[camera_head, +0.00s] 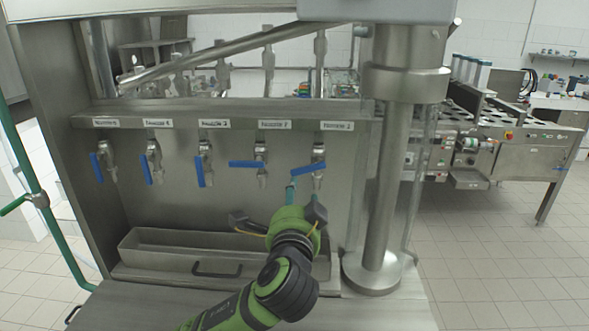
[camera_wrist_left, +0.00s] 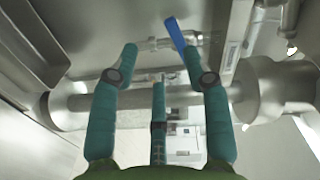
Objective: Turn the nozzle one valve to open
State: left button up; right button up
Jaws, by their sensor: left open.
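The row of nozzle valves on the steel filler has blue lever handles, with labels too blurred to read surely. The rightmost valve, taken as nozzle one (camera_head: 318,165), has its blue handle (camera_head: 302,169) pointing left and slightly down. In the left wrist view this handle (camera_wrist_left: 174,33) lies just ahead of the fingertips, close to the right finger; I cannot tell whether they touch. My left gripper (camera_head: 298,192) is open, just below the handle, its teal fingers pointing up at it; the fingers also show in the left wrist view (camera_wrist_left: 160,58). My right gripper is out of view.
The neighbouring valve's handle (camera_head: 246,164) also points left; the other handles hang down. A thick steel column (camera_head: 381,200) stands close on the right. A steel trough (camera_head: 165,251) lies below the valves. Open floor and a conveyor machine (camera_head: 500,145) are farther right.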

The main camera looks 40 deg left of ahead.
aim_at(302, 174)
pick_arm(q)
jog(key=shift+w+a+r+y+p, duration=0.15)
jog(key=shift+w+a+r+p, duration=0.1)
jog(key=shift+w+r+p, duration=0.3)
jog(key=shift+w+a+r+y+p, duration=0.15)
jog(key=shift+w+a+r+p, duration=0.2)
jog(key=shift+w, duration=0.3)
jog(key=p+x, duration=0.1)
jog(key=x, duration=0.2)
jog(key=shift+w+f, duration=0.1)
jog(key=shift+w, duration=0.05)
jog(key=shift+w+a+p, duration=0.15)
jog(key=shift+w+p, duration=0.05)
jog(key=shift+p, duration=0.1)
jog(key=shift+f, duration=0.1)
grip_shut()
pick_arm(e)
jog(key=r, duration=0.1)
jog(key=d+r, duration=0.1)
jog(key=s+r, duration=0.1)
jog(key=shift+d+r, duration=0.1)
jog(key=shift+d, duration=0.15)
